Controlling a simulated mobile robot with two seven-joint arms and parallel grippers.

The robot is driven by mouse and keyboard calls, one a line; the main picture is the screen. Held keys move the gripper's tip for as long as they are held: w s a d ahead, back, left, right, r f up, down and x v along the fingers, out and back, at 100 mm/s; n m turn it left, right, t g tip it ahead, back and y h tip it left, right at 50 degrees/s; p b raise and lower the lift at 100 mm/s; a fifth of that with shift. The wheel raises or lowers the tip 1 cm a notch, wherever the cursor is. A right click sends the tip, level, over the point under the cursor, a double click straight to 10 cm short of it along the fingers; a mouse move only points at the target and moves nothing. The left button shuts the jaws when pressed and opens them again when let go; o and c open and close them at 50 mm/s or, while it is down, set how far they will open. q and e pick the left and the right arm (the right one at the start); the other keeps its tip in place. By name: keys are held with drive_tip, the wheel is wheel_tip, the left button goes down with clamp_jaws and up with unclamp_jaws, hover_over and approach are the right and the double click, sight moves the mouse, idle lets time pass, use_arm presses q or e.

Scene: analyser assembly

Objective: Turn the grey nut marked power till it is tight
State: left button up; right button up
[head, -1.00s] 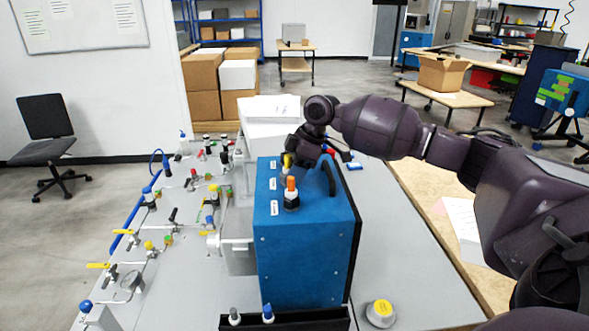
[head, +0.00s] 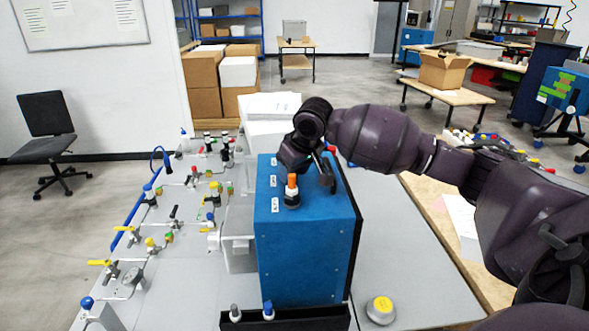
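The blue analyser box (head: 305,250) stands on the grey bench. Three small white labels (head: 275,205) run along its top left edge; their print is too small to read. An orange-tipped connector (head: 291,182) with a white collar and dark base stands upright beside the nearest label. My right gripper (head: 290,165) is over the far part of the box top, beyond the orange connector. It hides the fittings beside the farther labels, so I cannot make out the grey nut marked power or whether the fingers hold anything. My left gripper is not in view.
A panel of valves and pipes (head: 150,220) lies to the left. A black tray (head: 285,319) is in front of the box. A yellow-topped round item (head: 381,308) lies on otherwise clear bench at right.

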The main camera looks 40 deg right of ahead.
drive_tip(key=m+h, duration=0.1)
drive_tip(key=m, duration=0.3)
drive_tip(key=shift+w+a+r+m+h, duration=0.1)
drive_tip(key=shift+a+r+m+h, duration=0.05)
drive_tip(key=shift+a+m+h, duration=0.2)
drive_tip(key=m, duration=0.1)
drive_tip(key=m+h, duration=0.1)
drive_tip(key=m, duration=0.2)
drive_tip(key=shift+w+a+m+g+h, duration=0.15)
drive_tip(key=shift+a+m+g+h, duration=0.1)
drive_tip(key=shift+g+h, duration=0.15)
drive_tip(key=m, duration=0.1)
drive_tip(key=m+g, duration=0.1)
drive_tip(key=m, duration=0.1)
drive_tip(key=m+h, duration=0.1)
drive_tip(key=shift+w+a+m+g, duration=0.15)
drive_tip(key=shift+w+m+g, duration=0.1)
drive_tip(key=shift+m+g, duration=0.05)
drive_tip(key=m, duration=0.2)
drive_tip(key=m+g, duration=0.2)
drive_tip(key=m, duration=0.1)
drive_tip(key=shift+w+r+m+h, duration=0.1)
drive_tip(key=shift+w+m+h, duration=0.15)
drive_tip(key=shift+w+m, duration=0.1)
drive_tip(key=o, duration=0.7)
drive_tip(key=shift+o, duration=1.2)
drive_tip(key=shift+a, duration=0.1)
